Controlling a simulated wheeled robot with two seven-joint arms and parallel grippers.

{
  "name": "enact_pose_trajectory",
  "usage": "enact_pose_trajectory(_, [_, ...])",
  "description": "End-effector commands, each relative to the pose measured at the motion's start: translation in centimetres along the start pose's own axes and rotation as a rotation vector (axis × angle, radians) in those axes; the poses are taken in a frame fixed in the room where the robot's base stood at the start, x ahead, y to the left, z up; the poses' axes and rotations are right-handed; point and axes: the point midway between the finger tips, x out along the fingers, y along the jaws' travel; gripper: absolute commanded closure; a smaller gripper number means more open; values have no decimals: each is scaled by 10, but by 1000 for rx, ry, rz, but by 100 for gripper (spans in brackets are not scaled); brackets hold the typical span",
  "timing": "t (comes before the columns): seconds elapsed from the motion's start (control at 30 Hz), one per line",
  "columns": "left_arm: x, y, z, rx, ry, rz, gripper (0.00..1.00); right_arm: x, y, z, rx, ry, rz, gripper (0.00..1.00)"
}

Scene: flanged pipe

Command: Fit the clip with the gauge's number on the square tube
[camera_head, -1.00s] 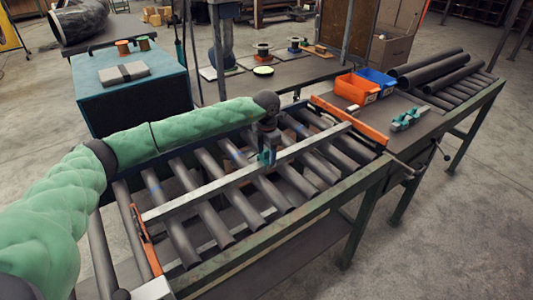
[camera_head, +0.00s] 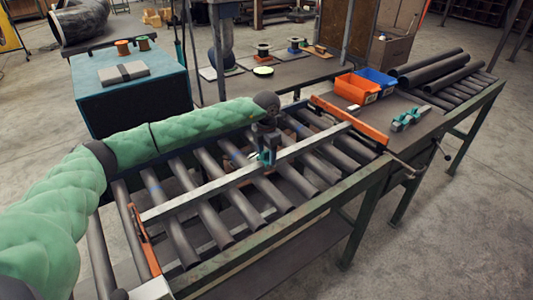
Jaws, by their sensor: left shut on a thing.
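A long pale square tube (camera_head: 212,187) lies slantwise across the roller bed. My left gripper (camera_head: 267,152) points down at the middle of the tube, shut on a small teal clip (camera_head: 266,158). The clip is at the tube's upper side; whether it is seated around the tube is too small to tell. Other teal clips (camera_head: 408,119) lie on the dark plate at the right end of the bench. No number on any clip is readable, and I cannot make out the gauge. My right gripper is not in view.
Orange stops (camera_head: 349,121) stand at both ends of the tube. An orange bin (camera_head: 357,88) and a blue bin (camera_head: 377,79) stand behind the clips. Dark pipes (camera_head: 435,68) lie at the far right. A teal-covered table (camera_head: 133,101) stands behind my left arm.

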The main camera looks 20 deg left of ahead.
Motion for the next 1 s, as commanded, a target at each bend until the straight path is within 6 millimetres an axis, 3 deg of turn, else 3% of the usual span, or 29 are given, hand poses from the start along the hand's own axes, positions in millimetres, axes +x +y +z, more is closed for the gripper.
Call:
enact_pose_trajectory(0.37, [7, 0, 0, 0, 0, 0, 68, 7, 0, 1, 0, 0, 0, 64])
enact_pose_trajectory(0.4, [6, 0, 0, 0, 0, 0, 40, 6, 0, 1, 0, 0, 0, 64])
enact_pose_trajectory(0.5, [6, 0, 0, 0, 0, 0, 21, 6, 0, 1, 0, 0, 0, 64])
enact_pose_trajectory(0.53, [6, 0, 0, 0, 0, 0, 19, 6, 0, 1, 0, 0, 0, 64])
enact_pose_trajectory(0.83, [6, 0, 0, 0, 0, 0, 19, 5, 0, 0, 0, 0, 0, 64])
enact_pose_trajectory(1.0, [6, 0, 0, 0, 0, 0, 19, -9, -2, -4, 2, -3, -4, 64])
